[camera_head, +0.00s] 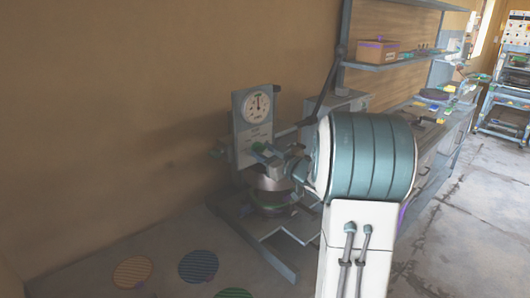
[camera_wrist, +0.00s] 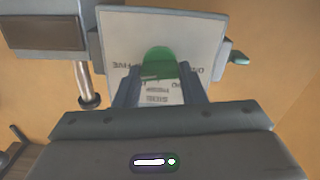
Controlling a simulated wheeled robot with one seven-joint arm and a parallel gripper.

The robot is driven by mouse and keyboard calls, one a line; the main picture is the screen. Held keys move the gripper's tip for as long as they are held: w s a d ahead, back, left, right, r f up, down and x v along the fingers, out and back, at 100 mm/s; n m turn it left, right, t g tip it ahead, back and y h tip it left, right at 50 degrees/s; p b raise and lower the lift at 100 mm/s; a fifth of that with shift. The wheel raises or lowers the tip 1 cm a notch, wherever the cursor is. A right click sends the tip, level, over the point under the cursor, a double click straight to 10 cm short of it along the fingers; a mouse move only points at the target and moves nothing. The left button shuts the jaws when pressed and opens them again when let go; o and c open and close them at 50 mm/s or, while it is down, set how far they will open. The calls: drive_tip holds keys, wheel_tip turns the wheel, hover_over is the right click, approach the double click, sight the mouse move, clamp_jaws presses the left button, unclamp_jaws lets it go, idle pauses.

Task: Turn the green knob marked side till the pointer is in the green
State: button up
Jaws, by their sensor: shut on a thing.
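The press has an upright pale panel (camera_head: 241,150) with a round white dial (camera_head: 258,105) near its top. The dial's thin pointer stands roughly upright; its colour zones are too small to read. In the wrist view, a green knob (camera_wrist: 159,62) sits in front of the white panel (camera_wrist: 118,40), between my two fingers. My gripper (camera_wrist: 162,88) is shut on this knob. A second, smaller green knob (camera_wrist: 240,58) sticks out at the panel's right edge in the wrist view.
Below the panel are the press's round metal plates (camera_head: 272,196). A shelf (camera_head: 400,62) with a cardboard box (camera_head: 377,51) is behind my arm. The wall is close behind the press.

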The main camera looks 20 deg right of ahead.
drive_tip(key=o, duration=1)
drive_tip(key=shift+s, duration=0.1)
drive_tip(key=b+v, duration=0.3)
drive_tip(key=v, duration=1)
drive_tip(key=shift+s+d, duration=0.2)
drive_tip(key=shift+s, duration=0.15)
